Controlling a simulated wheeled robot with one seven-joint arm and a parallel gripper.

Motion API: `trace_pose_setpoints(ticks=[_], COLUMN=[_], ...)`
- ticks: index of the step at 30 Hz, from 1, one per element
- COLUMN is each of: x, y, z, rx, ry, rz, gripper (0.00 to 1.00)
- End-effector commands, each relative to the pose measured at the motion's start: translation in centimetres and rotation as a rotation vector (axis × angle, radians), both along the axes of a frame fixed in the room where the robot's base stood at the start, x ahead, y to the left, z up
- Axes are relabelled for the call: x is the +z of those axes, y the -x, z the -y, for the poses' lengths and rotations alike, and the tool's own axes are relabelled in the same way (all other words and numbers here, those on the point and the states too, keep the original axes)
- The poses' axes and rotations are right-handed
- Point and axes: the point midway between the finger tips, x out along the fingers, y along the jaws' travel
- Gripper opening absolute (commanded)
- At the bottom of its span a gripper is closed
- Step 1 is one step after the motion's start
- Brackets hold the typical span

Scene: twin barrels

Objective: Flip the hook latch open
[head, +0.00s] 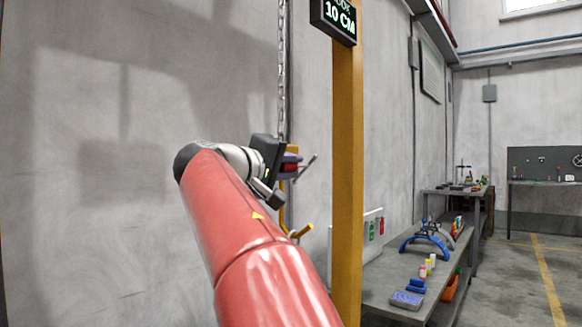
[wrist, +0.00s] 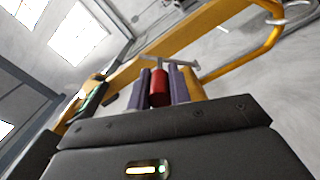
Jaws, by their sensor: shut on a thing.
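My gripper (head: 291,166) is at the end of my raised arm, beside the yellow post. In the wrist view my gripper's two purple fingers (wrist: 161,86) are closed on a red cylindrical grip (wrist: 159,90), one on each side. A grey metal bar (wrist: 178,63) crosses just beyond the fingertips; it also shows in the head view as a thin rod (head: 307,165) sticking out to the right. The red grip looks like part of the hook latch, but its joint with the latch is hidden by my fingers and wrist.
A grey bench (head: 385,284) with several small objects stands farther right.

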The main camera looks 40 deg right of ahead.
Motion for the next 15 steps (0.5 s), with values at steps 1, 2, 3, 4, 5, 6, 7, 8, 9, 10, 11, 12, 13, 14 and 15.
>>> trace_pose_setpoints(ticks=[1, 2, 3, 4, 5, 6, 7, 8, 9, 10, 11, 12, 13, 14, 15], x=[0.21, 0.22, 0.22, 0.21, 0.2, 0.19, 0.18, 0.17, 0.15, 0.13, 0.13, 0.12, 0.11, 0.1, 0.09], y=[-0.01, -0.01, -0.01, -0.01, -0.02, -0.01, -0.01, -0.01, -0.01, -0.01, -0.01, 0.0, -0.01, -0.01, 0.0], z=[-0.03, -0.03, -0.03, -0.03, -0.03, -0.02, -0.02, -0.01, -0.01, -0.01, 0.0, 0.0, 0.0, 0.0, -0.04], rx=[0.003, 0.003, 0.003, 0.003, 0.003, 0.003, 0.002, 0.002, 0.002, 0.002, 0.001, 0.001, 0.001, 0.001, 0.001], ry=[0.004, 0.004, 0.004, 0.004, 0.004, 0.004, 0.002, 0.002, 0.002, 0.002, 0.002, 0.002, 0.002, 0.001, 0.001], rz=[0.002, 0.002, 0.003, 0.003, 0.003, 0.003, 0.003, 0.003, 0.003, 0.003, 0.003, 0.003, 0.003, 0.002, 0.002], gripper=[0.0, 0.0, 0.24, 0.28, 0.31, 0.37, 0.41, 0.41, 0.41, 0.41, 0.41, 0.41, 0.41, 0.41, 0.41])
